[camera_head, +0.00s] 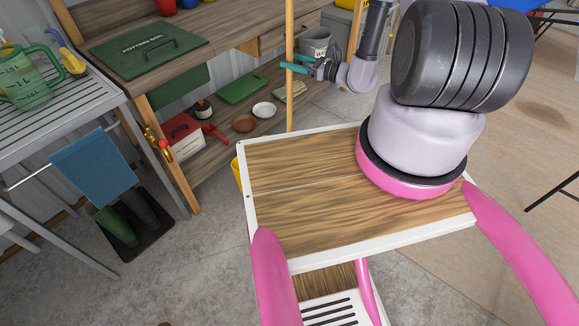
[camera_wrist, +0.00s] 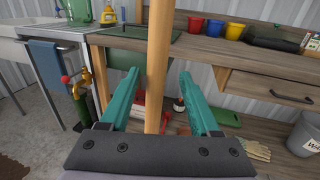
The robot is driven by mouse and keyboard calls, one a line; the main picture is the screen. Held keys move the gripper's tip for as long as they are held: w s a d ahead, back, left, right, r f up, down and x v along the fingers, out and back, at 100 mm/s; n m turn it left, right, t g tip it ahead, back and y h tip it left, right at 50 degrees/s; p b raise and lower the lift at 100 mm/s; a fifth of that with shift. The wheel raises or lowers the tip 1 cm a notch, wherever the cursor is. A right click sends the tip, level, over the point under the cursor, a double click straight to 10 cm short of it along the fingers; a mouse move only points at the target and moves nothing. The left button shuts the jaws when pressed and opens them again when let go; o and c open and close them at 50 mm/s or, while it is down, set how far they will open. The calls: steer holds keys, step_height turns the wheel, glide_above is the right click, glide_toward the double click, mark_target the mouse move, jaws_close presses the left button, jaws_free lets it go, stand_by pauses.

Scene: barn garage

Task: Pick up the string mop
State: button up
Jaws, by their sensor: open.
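A light wooden pole, which looks like the string mop's handle (camera_head: 290,102), stands nearly upright behind the wooden-topped cart in the head view. In the wrist view the handle (camera_wrist: 158,45) passes between the teal fingers of my gripper (camera_wrist: 160,85). The fingers are apart, with a visible gap on each side of the handle. In the head view my gripper (camera_head: 293,63) reaches in from the right to the handle. The mop's strings are out of view; the handle's lower end is hidden behind the cart.
A workbench (camera_head: 227,55) with a lower shelf stands behind the handle. A grey slatted table (camera_head: 65,115) with a blue towel (camera_head: 93,168) is at left. A yellow object (camera_head: 236,172) shows beside the cart top (camera_head: 300,205). A grey bucket (camera_wrist: 306,135) is at right.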

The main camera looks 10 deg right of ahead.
steer(key=x, duration=0.4)
steer(key=shift+s+a+f, duration=0.1)
steer(key=shift+s+f, duration=0.05)
jaws_close()
stand_by(1.2)
